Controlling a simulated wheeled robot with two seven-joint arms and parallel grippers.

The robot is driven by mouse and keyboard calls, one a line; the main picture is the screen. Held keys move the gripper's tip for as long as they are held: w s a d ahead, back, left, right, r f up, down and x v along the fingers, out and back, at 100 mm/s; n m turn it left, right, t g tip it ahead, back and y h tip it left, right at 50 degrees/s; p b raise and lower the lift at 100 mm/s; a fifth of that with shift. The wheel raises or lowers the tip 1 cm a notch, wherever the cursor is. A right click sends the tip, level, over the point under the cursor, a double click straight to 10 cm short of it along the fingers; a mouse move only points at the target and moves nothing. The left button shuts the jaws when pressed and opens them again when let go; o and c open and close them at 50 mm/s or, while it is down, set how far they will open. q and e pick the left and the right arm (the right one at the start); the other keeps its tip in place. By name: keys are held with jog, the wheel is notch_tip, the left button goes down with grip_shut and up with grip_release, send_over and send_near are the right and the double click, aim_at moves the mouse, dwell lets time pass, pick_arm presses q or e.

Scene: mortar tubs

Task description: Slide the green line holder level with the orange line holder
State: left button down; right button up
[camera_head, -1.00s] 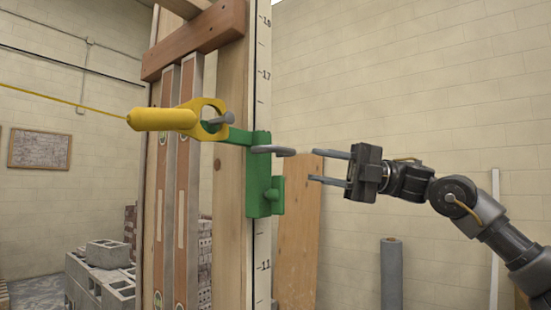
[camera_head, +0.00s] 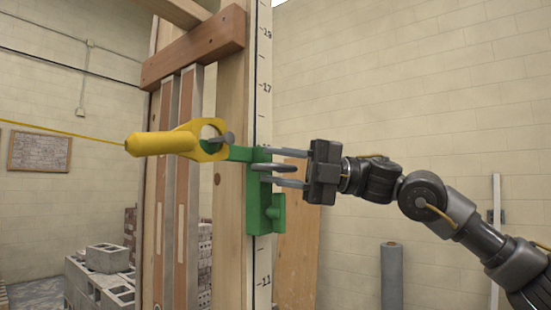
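The green line holder (camera_head: 258,212) is mounted on the pale board with a number scale. The holder's upper part is a little above midway between the 17 and 11 marks. A grey rounded loop (camera_head: 275,168) sticks out from its right side, and a green knob is lower down. My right gripper (camera_head: 272,166) comes in from the right, with one finger above the loop and one below it, apart. Whether the fingers touch the loop cannot be told. No orange line holder shows. My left gripper is not in view.
A yellow line block (camera_head: 160,144) with a ring hangs at the holder's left arm, and a yellow line (camera_head: 60,132) runs from it to the left. Wooden uprights and a brown crosspiece (camera_head: 195,50) stand behind. Grey blocks (camera_head: 107,258) are stacked lower left.

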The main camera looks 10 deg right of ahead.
jog(key=shift+a, duration=0.45)
jog(key=shift+d, duration=0.1)
grip_shut()
jog(key=shift+r, duration=0.15)
